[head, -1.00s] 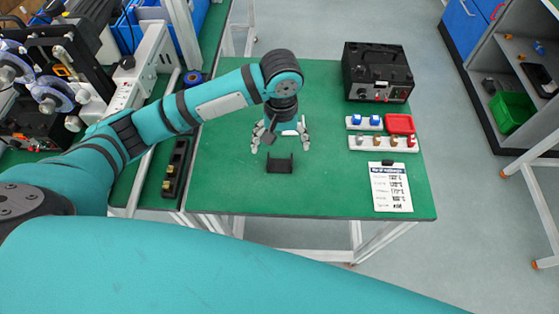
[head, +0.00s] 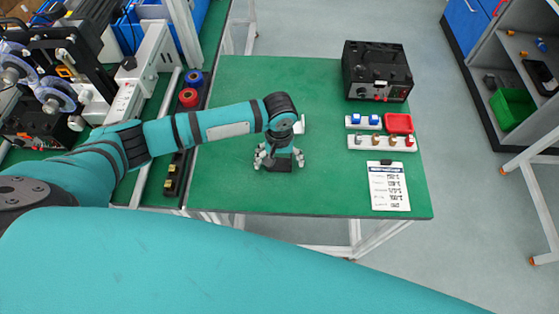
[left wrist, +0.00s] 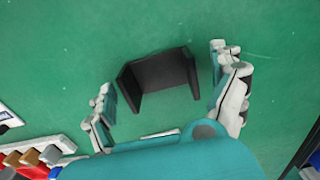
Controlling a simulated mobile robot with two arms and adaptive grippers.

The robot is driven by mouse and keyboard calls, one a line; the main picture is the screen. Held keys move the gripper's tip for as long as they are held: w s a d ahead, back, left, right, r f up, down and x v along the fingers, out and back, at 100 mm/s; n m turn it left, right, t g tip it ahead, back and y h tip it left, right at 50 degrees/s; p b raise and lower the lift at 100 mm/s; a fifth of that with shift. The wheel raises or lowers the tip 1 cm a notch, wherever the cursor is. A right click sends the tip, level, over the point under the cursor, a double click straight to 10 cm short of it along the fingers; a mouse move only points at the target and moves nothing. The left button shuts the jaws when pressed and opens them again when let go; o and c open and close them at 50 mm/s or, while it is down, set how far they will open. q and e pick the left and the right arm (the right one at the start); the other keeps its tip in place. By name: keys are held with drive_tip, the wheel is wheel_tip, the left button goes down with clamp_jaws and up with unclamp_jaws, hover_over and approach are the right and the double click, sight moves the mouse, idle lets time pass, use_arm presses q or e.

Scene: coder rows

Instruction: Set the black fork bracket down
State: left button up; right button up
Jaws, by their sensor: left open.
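The black fork bracket (head: 281,167) stands on the green table top near its front edge, left of the middle. In the left wrist view the bracket (left wrist: 160,74) is a dark U-shaped piece with two side walls. My left gripper (head: 279,160) is open above the bracket and partly hides it in the head view. In the left wrist view, the fingers of my left gripper (left wrist: 163,77) are on either side of the bracket, with green gaps showing between them and it. My right gripper is not in view.
A black power supply box (head: 377,72) stands at the back right of the table (head: 330,190). A red tray (head: 398,123), white holders with small parts (head: 382,142) and a printed sheet (head: 389,187) lie at the right. Red and blue spools (head: 188,97) sit left.

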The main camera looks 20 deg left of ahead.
use_arm(q)
drive_tip(key=shift+c, duration=0.2)
drive_tip(key=c, duration=1.3)
drive_tip(key=shift+w+r, duration=0.1)
drive_tip(key=shift+r, duration=0.05)
